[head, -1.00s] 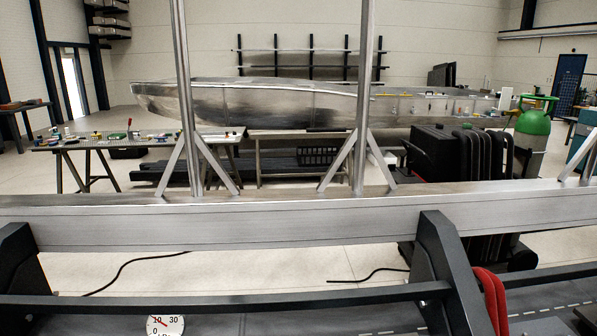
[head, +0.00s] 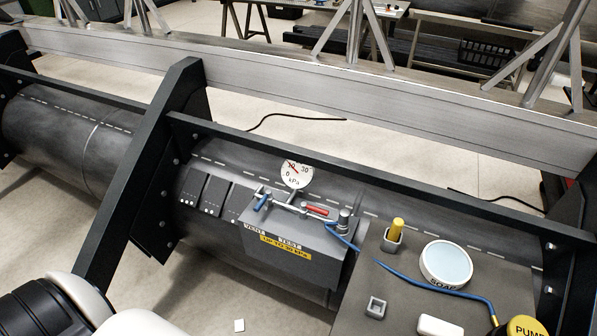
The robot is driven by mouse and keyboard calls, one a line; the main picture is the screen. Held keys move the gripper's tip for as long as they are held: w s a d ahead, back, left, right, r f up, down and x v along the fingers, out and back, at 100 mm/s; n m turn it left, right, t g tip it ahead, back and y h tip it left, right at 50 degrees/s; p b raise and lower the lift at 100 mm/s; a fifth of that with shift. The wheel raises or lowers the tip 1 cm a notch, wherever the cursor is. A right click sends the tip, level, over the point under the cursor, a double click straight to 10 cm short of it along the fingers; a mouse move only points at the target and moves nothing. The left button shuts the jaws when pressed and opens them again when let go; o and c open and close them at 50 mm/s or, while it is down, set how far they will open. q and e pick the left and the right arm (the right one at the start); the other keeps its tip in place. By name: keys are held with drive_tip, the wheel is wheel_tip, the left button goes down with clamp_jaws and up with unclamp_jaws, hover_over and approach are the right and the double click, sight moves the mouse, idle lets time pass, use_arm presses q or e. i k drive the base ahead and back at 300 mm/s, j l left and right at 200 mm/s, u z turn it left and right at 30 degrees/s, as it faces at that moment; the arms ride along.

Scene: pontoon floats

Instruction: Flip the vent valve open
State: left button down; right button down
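The valve box (head: 300,262) is a grey block mounted against the dark pontoon float (head: 75,145), at the middle of the head view. A pipe manifold (head: 290,207) runs along its top. At its left end is a small blue lever (head: 262,202), above the VENT label (head: 254,230); I take this as the vent valve. A red lever (head: 316,210) is further right, near the TEST label (head: 290,244). A yellow label below has small, unclear print. Neither gripper is in view; white and black parts of my arm show at the bottom left.
A round kPa gauge (head: 296,174) stands behind the valves. At right, a grey shelf (head: 400,285) holds a white round tub (head: 446,264), a yellow peg in a holder (head: 396,232), a blue hose (head: 430,283) and a yellow pump knob (head: 524,326). A dark frame upright (head: 150,170) stands left.

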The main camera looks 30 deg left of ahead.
sight(267, 192)
drive_tip(key=j+u, duration=0.15)
drive_tip(key=u, duration=1)
